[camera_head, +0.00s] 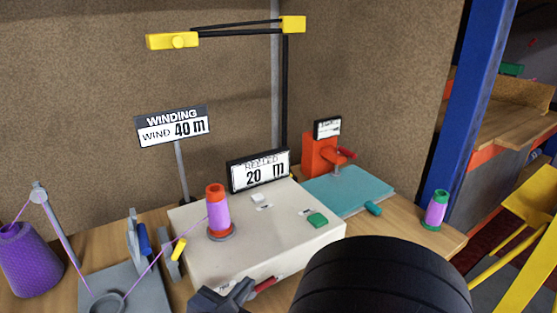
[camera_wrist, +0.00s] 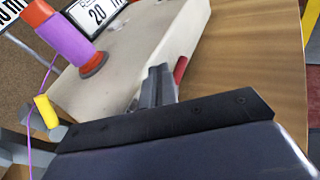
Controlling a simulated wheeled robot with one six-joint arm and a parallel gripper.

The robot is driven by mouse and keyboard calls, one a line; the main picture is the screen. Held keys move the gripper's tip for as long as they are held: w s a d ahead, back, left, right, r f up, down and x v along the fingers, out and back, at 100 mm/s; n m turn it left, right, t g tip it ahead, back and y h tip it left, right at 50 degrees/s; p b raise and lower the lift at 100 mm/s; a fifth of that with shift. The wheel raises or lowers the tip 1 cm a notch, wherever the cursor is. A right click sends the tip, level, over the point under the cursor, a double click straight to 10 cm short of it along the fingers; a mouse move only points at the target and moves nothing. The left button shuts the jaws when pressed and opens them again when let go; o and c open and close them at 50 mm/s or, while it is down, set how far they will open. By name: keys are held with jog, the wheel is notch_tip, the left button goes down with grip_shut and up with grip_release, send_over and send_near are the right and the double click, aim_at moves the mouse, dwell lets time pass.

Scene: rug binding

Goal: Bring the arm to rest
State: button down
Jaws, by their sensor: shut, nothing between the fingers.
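My gripper (camera_head: 238,293) shows at the bottom of the head view, just in front of the cream winding machine (camera_head: 278,238). Its grey fingers are together and hold nothing. In the wrist view, my gripper (camera_wrist: 158,86) lies beside the machine's front edge, over the wooden bench, close to a red lever (camera_wrist: 181,68). Whether the fingers touch the lever cannot be told. The dark round part of my arm covers the bench at the lower right of the head view.
An orange and purple spool (camera_head: 217,213) stands on the machine, with purple thread running left to a grey guide plate (camera_head: 140,292). A large purple cone (camera_head: 30,260) is at far left. A teal plate (camera_head: 347,190) and a small green and purple spool (camera_head: 436,210) are at right.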

jog(key=shift+s+a+f+n+t+b, duration=0.2)
jog(key=shift+f+n+t+b, duration=0.1)
jog(key=shift+t+b, duration=0.1)
jog(key=shift+r, duration=0.2)
